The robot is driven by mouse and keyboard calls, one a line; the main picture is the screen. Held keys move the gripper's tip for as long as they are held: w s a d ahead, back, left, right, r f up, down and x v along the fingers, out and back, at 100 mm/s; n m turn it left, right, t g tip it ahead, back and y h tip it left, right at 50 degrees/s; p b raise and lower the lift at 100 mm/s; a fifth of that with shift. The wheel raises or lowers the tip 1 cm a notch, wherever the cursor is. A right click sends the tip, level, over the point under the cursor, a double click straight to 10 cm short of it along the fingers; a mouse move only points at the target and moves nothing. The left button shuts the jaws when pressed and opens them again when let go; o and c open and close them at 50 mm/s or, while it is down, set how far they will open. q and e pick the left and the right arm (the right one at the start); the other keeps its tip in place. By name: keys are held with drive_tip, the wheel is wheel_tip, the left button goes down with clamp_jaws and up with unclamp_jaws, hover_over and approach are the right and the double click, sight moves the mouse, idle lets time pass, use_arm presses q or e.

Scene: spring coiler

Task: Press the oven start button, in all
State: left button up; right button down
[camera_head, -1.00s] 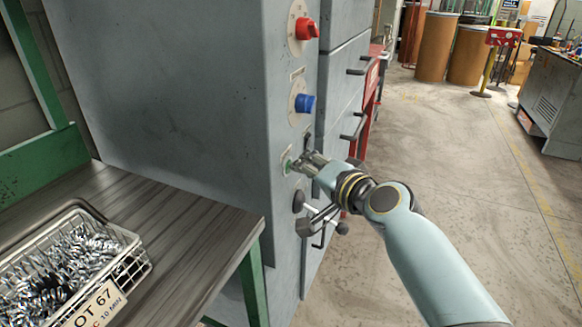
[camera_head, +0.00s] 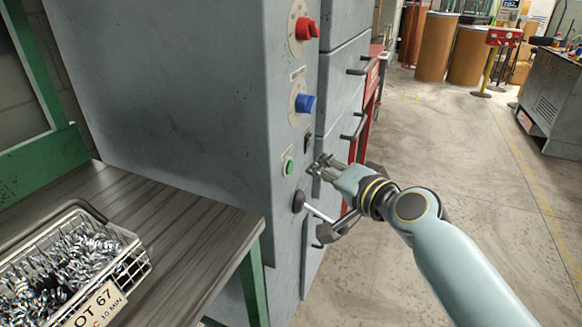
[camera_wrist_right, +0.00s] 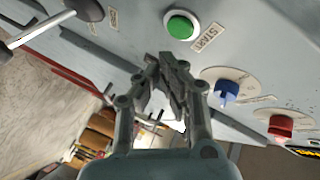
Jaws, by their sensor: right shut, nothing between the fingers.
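The green start button (camera_head: 289,167) sits on the oven's grey front panel, below the blue knob (camera_head: 305,103). In the right wrist view the green button (camera_wrist_right: 181,26) shows in full beside a START label (camera_wrist_right: 207,38). My right gripper (camera_head: 318,168) is shut and empty, a short way to the right of the button and apart from it. The right wrist view shows its closed fingertips (camera_wrist_right: 167,60) below the button. My left gripper is in neither view.
A red knob (camera_head: 306,28) is above the blue one. A lever with a dark round hub (camera_head: 299,201) is below the button. A wire basket (camera_head: 133,250) of metal springs stands on the wooden bench (camera_head: 190,215) at left. Open floor lies to the right.

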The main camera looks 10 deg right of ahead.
drive_tip(key=shift+s+d, duration=0.5)
drive_tip(key=shift+d, duration=0.2)
drive_tip(key=shift+s+d, duration=0.45)
drive_tip(key=shift+d, duration=0.25)
drive_tip(key=s+d+f+g+h, duration=0.1)
drive_tip(key=s+d+f+g, duration=0.1)
drive_tip(key=s+f, duration=0.6)
drive_tip(key=s+d+f+n+g+h, duration=0.1)
drive_tip(key=s+f+g, duration=0.25)
drive_tip(key=f, duration=0.85)
drive_tip(key=s+d+f+g+h, duration=0.1)
drive_tip(key=s+d+f, duration=0.1)
drive_tip(key=s+f, duration=0.6)
drive_tip(key=s+d+f+n+g+h, duration=0.1)
drive_tip(key=s+d+f+n+g, duration=0.1)
drive_tip(key=s+f, duration=0.4)
drive_tip(key=s+d+f+n+g+h, duration=0.1)
drive_tip(key=s+d+f+n+g, duration=0.2)
drive_tip(key=s, duration=1.3)
drive_tip(key=s+d+f+n+g+h, duration=0.1)
drive_tip(key=s+d+f+n+g, duration=0.1)
drive_tip(key=s+f, duration=0.7)
drive_tip(key=shift+s+d+n, duration=0.2)
drive_tip(key=shift+s+n, duration=0.1)
drive_tip(key=shift+s, duration=0.75)
